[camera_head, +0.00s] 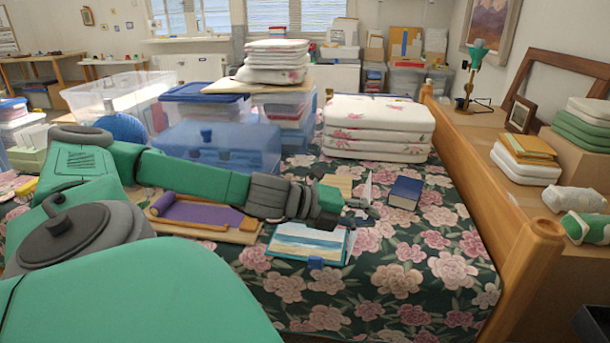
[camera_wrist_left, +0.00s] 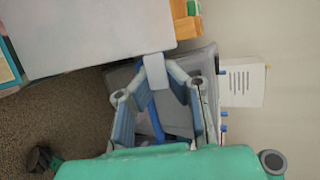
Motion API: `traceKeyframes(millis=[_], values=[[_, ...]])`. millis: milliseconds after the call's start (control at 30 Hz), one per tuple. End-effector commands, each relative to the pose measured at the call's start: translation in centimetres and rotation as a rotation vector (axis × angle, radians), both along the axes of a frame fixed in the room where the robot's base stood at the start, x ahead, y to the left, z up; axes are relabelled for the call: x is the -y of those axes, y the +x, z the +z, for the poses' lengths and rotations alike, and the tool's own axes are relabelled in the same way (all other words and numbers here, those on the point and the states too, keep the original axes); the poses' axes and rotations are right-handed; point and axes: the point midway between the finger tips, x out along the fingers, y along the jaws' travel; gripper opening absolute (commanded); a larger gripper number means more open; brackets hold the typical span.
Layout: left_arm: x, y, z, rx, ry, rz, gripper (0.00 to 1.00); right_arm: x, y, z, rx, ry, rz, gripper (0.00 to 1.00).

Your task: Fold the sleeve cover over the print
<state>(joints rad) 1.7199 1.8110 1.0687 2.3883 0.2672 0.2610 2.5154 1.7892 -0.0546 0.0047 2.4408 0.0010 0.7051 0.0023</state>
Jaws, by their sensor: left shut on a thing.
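The print (camera_head: 308,241), a landscape with blue and sandy bands, lies on the flowered bedspread in a teal-edged sleeve. The sleeve cover (camera_head: 367,188) shows as a thin white upright piece behind it in the head view. In the left wrist view the cover (camera_wrist_left: 90,35) is a broad pale panel, with a teal edge of the sleeve (camera_wrist_left: 8,68) at far left. My left gripper (camera_head: 362,211) is beside the print's right back corner. In the wrist view its fingertips (camera_wrist_left: 155,70) are closed together at the panel's edge. My right gripper is out of view.
A dark blue book (camera_head: 405,192) lies right of the print. A board with a purple roll (camera_head: 198,214) lies left, under my arm. Blue lidded bins (camera_head: 222,147) and folded flowered bedding (camera_head: 377,125) stand behind. The wooden bed rail (camera_head: 490,200) bounds the right; the front bedspread is clear.

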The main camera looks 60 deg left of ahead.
Motion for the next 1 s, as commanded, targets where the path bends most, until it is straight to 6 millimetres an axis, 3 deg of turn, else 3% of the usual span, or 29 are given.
traceKeyframes(millis=[500,1000], values=[[-1.7,-1.7,0.7,0.0,-0.001,0.001,0.0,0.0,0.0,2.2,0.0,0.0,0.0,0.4],[-2.0,-2.1,0.7,0.0,-0.001,0.001,0.0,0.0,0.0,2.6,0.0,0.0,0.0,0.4]])
